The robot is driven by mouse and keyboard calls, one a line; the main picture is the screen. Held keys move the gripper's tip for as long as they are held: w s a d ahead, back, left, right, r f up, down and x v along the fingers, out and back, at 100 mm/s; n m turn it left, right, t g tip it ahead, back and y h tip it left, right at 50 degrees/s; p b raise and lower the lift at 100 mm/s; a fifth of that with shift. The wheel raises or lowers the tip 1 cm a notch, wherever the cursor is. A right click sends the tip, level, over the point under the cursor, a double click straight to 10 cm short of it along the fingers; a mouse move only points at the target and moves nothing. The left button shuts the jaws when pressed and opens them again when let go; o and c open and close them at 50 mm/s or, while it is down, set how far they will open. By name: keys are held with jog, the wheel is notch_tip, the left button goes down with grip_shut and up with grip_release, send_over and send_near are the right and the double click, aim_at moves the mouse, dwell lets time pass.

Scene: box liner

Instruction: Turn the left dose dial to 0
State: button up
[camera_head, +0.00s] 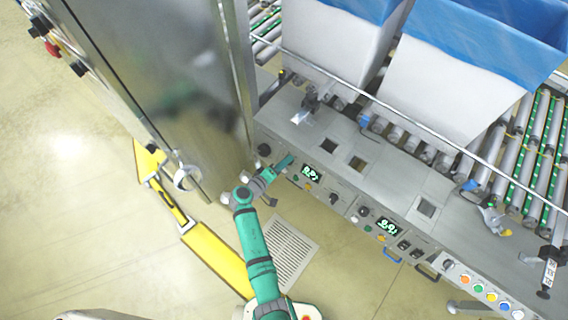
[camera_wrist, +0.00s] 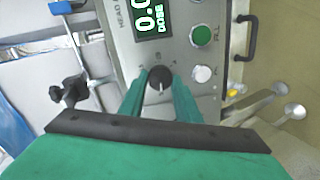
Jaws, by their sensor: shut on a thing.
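The left dose dial (camera_wrist: 159,78) is a small black knob with a white pointer mark, on the grey panel in the wrist view. My gripper (camera_wrist: 160,83) has its two green fingers on either side of it, shut on it. In the head view my gripper (camera_head: 289,160) reaches the panel just left of the left dose display (camera_head: 311,172) and hides the dial. The display also shows in the wrist view (camera_wrist: 153,19), with a 0 and a decimal point legible and the rest cut off.
A green button (camera_wrist: 201,36) and a white button (camera_wrist: 202,74) are close to the dial. A second display (camera_head: 388,227) is farther right on the panel. A tall metal cabinet (camera_head: 175,75) stands left of my arm. A floor grate (camera_head: 291,251) lies below the panel.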

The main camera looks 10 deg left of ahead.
jog(key=n, duration=1.1)
jog(key=shift+f+n+h, duration=0.1)
jog(key=shift+n+h, duration=0.2)
jog(key=shift+h, duration=0.1)
jog(key=shift+w, duration=0.1)
dwell(0.3)
jog(key=o, duration=1.1)
jog(key=shift+c, duration=0.2)
jog(key=shift+w, duration=0.2)
jog(key=shift+s+d, duration=0.1)
